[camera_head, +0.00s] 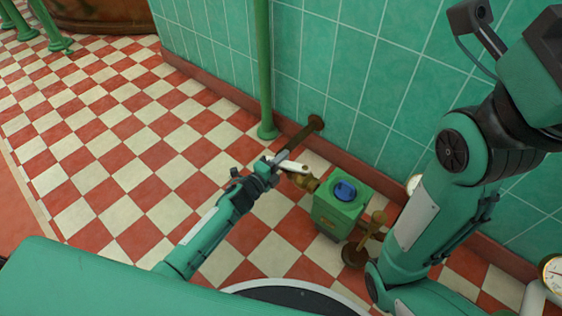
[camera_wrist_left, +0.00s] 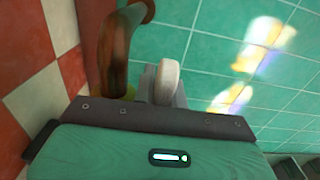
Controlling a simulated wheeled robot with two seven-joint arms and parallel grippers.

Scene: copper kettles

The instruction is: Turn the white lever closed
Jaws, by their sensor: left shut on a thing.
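The white lever (camera_head: 294,167) sits on a brass valve (camera_head: 305,182) at the left side of a green box with a blue knob on top. My left gripper (camera_head: 277,163) reaches in from the left and is shut on the lever's left end. In the left wrist view the pale lever (camera_wrist_left: 167,80) stands up between the grey fingers (camera_wrist_left: 165,88). A brown pipe runs beside it there. My right arm comes in at the right; its gripper cannot be made out.
The green box (camera_head: 336,213) with the blue knob (camera_head: 345,190) stands on the checkered floor. A brown pipe (camera_head: 303,135) runs to the green tiled wall behind. A brass fitting (camera_head: 377,219) stands right of the box. A green post (camera_head: 264,80) rises behind.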

